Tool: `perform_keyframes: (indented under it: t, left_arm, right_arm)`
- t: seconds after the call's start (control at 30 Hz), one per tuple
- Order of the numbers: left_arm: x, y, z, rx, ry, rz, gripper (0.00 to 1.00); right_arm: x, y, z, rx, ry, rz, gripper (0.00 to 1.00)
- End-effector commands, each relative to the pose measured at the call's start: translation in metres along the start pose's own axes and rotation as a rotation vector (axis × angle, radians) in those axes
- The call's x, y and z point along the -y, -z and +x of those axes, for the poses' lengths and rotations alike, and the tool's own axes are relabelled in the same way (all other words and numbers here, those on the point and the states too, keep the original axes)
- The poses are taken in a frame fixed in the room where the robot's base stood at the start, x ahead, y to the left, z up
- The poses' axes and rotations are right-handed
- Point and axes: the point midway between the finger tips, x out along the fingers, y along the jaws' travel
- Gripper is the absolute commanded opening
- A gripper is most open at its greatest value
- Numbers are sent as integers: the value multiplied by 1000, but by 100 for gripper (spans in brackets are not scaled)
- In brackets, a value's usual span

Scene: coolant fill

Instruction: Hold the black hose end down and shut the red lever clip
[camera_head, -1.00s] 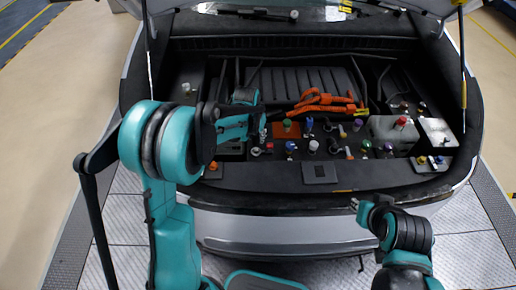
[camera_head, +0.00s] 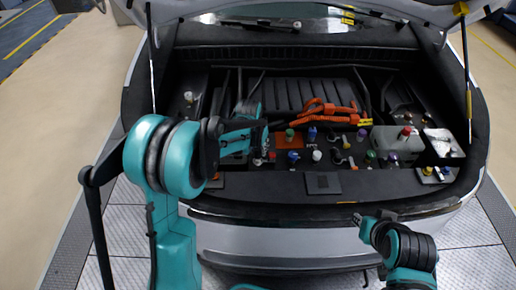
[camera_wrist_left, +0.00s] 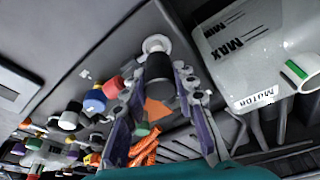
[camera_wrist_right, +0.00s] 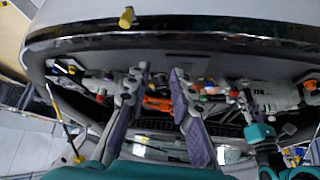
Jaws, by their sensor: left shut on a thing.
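My left gripper (camera_wrist_left: 166,80) has its two fingers closed around the black hose end (camera_wrist_left: 159,72), a short dark cylinder, in the left wrist view. A pale ring (camera_wrist_left: 156,43) shows at the cylinder's far end, against the dark deck. In the head view my left gripper (camera_head: 262,136) is at the left part of the open bay, and the hose end is hidden there. I cannot make out the red lever clip for certain. My right gripper (camera_wrist_right: 160,78) is open and empty, out in front of the bumper; it also shows in the head view (camera_head: 359,221).
A white tank (camera_wrist_left: 245,50) marked MAX and MOTOR stands close beside the left gripper. Several coloured caps (camera_wrist_left: 95,100) crowd the deck on the other side. Orange cables (camera_head: 325,115) lie mid-bay. The bumper (camera_head: 290,240) lies between the right gripper and the bay.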

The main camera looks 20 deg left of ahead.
Motion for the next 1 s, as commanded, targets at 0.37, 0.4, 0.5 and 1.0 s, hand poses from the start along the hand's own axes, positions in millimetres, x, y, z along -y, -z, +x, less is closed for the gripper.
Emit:
perform_keyframes:
  t: [0.37,0.4,0.5,1.0]
  left_arm:
    - [0,-3,11,0,0,0,0]
    - [0,-3,11,0,0,0,0]
    - [0,-3,11,0,0,0,0]
    - [0,-3,11,0,0,0,0]
  right_arm:
    - [0,-5,7,0,0,0,23]
    - [0,-5,7,0,0,0,23]
    - [0,-5,7,0,0,0,15]
    - [46,84,15,174,114,261,0]
